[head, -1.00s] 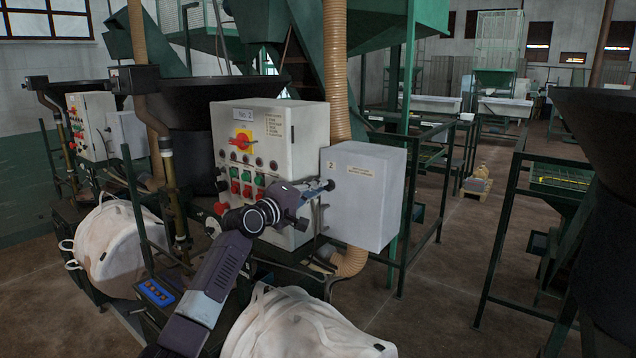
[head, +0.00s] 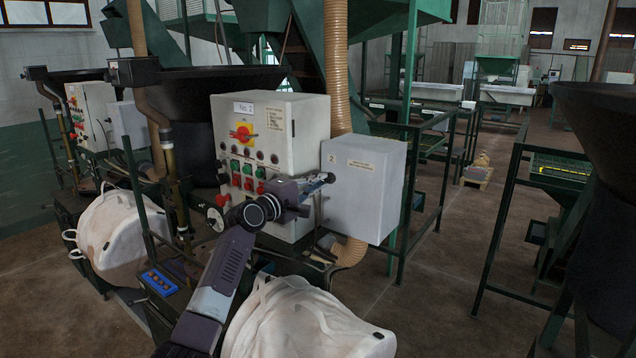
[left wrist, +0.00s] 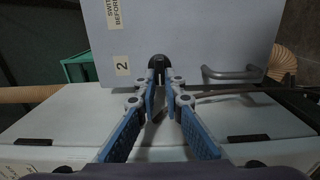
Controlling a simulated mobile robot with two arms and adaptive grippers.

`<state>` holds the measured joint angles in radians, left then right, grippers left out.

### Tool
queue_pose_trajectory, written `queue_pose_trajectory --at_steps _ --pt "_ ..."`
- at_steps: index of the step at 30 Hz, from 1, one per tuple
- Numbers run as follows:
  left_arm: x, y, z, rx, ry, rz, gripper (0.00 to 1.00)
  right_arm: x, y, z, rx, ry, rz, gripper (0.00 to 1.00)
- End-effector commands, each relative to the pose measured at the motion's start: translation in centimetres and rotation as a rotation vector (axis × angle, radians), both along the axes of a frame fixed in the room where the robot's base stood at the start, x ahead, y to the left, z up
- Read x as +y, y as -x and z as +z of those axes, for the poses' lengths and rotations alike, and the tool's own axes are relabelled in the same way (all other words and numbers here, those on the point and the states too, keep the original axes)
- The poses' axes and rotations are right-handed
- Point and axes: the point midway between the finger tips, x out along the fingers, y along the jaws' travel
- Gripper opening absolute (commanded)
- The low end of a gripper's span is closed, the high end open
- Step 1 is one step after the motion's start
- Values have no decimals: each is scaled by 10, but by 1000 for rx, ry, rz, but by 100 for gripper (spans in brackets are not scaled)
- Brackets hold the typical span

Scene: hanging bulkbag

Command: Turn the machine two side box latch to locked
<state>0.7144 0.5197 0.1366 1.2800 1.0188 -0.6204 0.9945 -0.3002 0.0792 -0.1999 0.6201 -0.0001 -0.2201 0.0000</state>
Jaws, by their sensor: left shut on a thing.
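The grey side box marked 2 (head: 372,205) is mounted on the right of the No. 2 control panel (head: 300,140). In the left wrist view, the side box (left wrist: 190,35) fills the top, with a dark latch (left wrist: 158,62) at its edge. My left gripper (head: 326,179) is at the box's left edge. Its blue fingers (left wrist: 160,82) are shut on the latch, one on each side. The fingers partly cover the latch, and I cannot tell its exact turn. My right gripper is not in view.
A metal handle (left wrist: 232,74) is on the box beside the latch. A tan ribbed hose (head: 337,70) runs behind the box.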

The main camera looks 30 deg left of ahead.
Motion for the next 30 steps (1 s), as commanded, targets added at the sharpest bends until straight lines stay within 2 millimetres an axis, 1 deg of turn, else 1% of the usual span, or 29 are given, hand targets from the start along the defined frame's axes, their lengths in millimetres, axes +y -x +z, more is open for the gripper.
queue_pose_trajectory --at_steps 3,4,8,14,16,20,23,26,30 --pt "0 0 -1 1 2 0 0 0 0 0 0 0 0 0" --pt "0 0 -1 1 2 0 12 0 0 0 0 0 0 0" --pt "0 0 -1 1 1 0 26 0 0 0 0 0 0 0" --pt "0 0 0 1 0 0 26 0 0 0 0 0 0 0" --pt "0 0 0 1 0 0 26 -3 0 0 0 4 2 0" --pt "1 6 -1 1 -1 0 26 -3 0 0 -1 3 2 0" --pt "2 17 -1 0 -2 1 26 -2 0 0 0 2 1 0" --pt "3 33 -1 2 -4 0 26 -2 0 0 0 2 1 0" --pt "5 61 -2 3 -2 0 26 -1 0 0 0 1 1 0"
